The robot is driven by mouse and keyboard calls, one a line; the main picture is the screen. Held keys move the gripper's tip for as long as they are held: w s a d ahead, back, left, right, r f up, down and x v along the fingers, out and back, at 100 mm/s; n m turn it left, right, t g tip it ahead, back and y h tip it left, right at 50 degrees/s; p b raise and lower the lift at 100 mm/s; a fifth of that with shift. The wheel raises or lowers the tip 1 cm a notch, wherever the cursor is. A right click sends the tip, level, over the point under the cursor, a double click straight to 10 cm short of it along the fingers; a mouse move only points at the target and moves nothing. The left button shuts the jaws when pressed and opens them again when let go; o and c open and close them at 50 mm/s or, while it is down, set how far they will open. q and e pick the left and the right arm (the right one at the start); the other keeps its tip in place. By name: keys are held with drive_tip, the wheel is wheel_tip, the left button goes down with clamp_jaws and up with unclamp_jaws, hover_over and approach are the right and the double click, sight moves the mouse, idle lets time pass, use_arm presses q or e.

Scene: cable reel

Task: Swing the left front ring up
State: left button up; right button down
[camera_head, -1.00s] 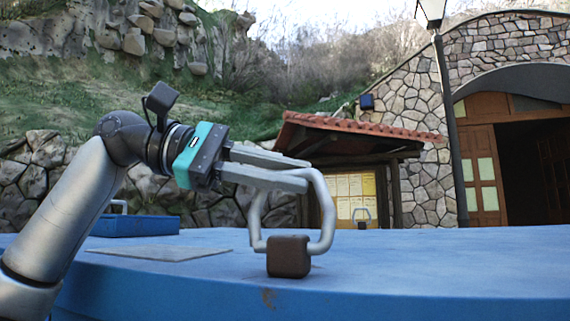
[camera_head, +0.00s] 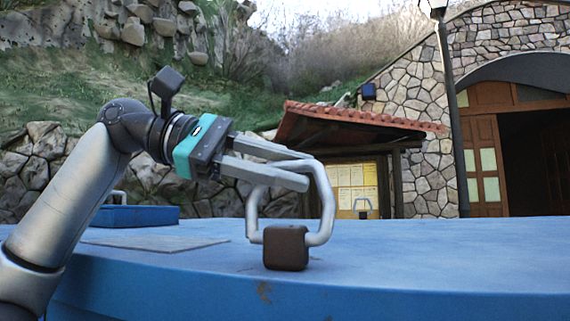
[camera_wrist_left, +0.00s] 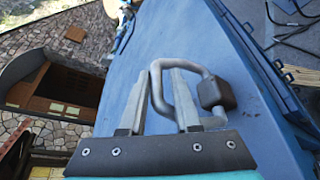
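The left front ring is a grey metal loop (camera_head: 327,205) on a dark brown block (camera_head: 286,248) at the front of the blue reel top (camera_head: 420,260). It stands up from the block. My left gripper (camera_head: 303,169) is at the ring's upper part. In the left wrist view, the ring (camera_wrist_left: 156,88) passes between the two spread fingers of my left gripper (camera_wrist_left: 160,90), with the right finger inside the loop. Gaps show beside the bar, so the fingers do not look clamped on it. The brown block (camera_wrist_left: 215,93) sits to the right. My right gripper is not in view.
A blue box (camera_head: 135,215) and a flat grey plate (camera_head: 155,243) lie on the reel top at the left. The reel top right of the front ring is clear.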

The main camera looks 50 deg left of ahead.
use_arm(q)
drive_tip(key=shift+r, duration=0.1)
drive_tip(key=shift+s+a+r, duration=0.15)
drive_tip(key=shift+s+a, duration=0.2)
drive_tip(key=shift+s, duration=0.05)
drive_tip(key=v, duration=1.4)
